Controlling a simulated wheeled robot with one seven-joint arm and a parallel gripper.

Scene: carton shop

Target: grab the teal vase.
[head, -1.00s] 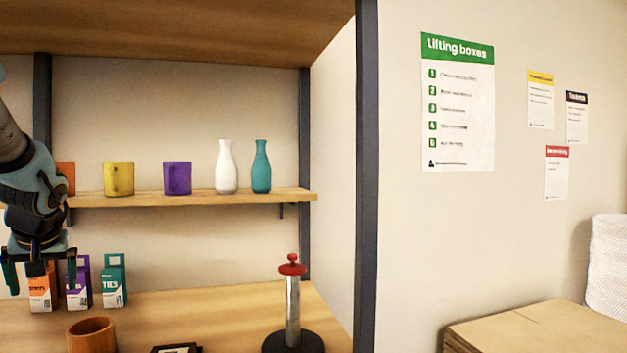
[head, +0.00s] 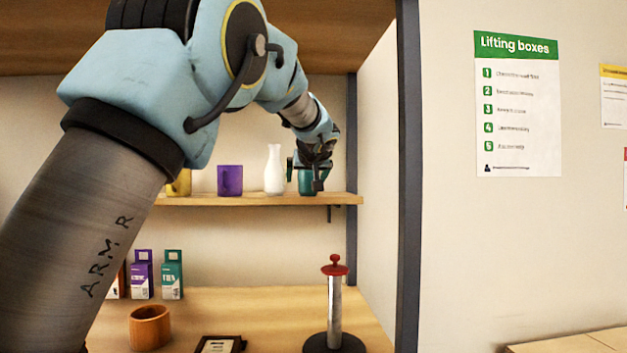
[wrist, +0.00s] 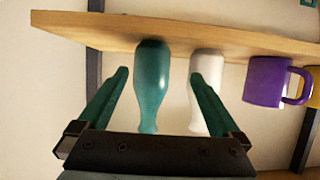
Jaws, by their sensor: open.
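The teal vase (head: 306,186) stands at the right end of the upper shelf. Its upper part is hidden behind my gripper (head: 307,172) in the head view. In the wrist view, which is upside down, the teal vase (wrist: 152,85) shows whole between the two teal fingers of my gripper (wrist: 158,75). The fingers are open, with a gap visible on each side of the vase. Neither finger appears to touch it. The neck of the vase points toward the palm.
A white vase (head: 274,170) stands close beside the teal one; a finger overlaps it in the wrist view (wrist: 207,75). A purple mug (head: 230,181) and a yellow mug (head: 180,183) stand farther left on the shelf (head: 250,199). A dark post (head: 352,240) rises at the right.

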